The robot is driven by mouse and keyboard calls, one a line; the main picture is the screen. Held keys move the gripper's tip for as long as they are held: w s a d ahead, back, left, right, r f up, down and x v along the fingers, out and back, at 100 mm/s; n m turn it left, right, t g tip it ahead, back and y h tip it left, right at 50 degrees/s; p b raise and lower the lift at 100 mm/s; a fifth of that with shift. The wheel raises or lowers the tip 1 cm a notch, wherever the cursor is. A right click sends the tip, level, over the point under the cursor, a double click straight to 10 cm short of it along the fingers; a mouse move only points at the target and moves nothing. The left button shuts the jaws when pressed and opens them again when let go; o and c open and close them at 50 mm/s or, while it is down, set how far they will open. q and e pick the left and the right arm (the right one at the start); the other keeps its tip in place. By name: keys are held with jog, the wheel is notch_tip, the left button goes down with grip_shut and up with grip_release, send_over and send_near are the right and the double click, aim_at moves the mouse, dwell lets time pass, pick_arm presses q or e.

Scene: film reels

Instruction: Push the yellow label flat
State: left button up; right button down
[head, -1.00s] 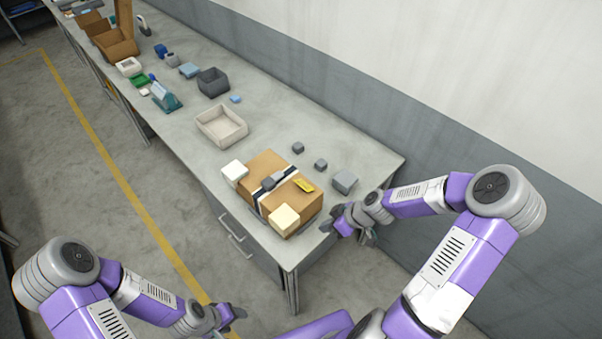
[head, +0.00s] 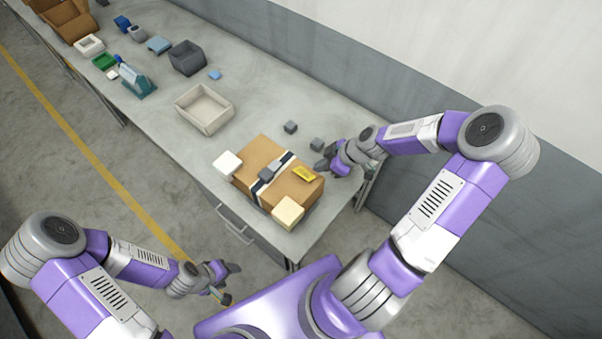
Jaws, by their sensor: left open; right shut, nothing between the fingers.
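The yellow label (head: 304,173) lies on the top of a brown cardboard box (head: 290,190), near its right edge. Whether any part of the label stands up is too small to tell. My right gripper (head: 322,166) is shut and empty, close to the label's upper right side at the box's far right edge. I cannot tell whether it touches the box. My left gripper (head: 228,282) is open and empty, off the table's front edge above the floor.
A dark strap with a grey block (head: 268,174) crosses the box. A white block (head: 227,164) and a cream block (head: 287,213) flank it. Small grey cubes (head: 290,127) (head: 316,144) lie behind. A beige tray (head: 204,108) stands further left. The table (head: 160,130) is clear between.

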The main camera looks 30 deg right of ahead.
aim_at(306, 176)
jog(key=b+x, duration=0.5)
jog(key=shift+w+a+f, duration=0.1)
jog(key=shift+a+f, duration=0.05)
jog(key=shift+f, duration=0.2)
jog(key=shift+w+a+f+b, duration=0.2)
jog(key=shift+a+f+b, duration=0.1)
jog(key=shift+b, duration=0.25)
notch_tip(306, 176, down, 2)
jog(key=shift+f+b, duration=0.2)
jog(key=shift+b, duration=0.85)
jog(key=shift+d+r, duration=0.15)
jog(key=shift+r, duration=0.05)
jog(key=s+d+r+p, duration=0.1)
jog(key=s+d+p, duration=0.1)
jog(key=shift+r+p, duration=0.1)
jog(key=shift+p, duration=0.3)
jog(key=shift+s, duration=0.1)
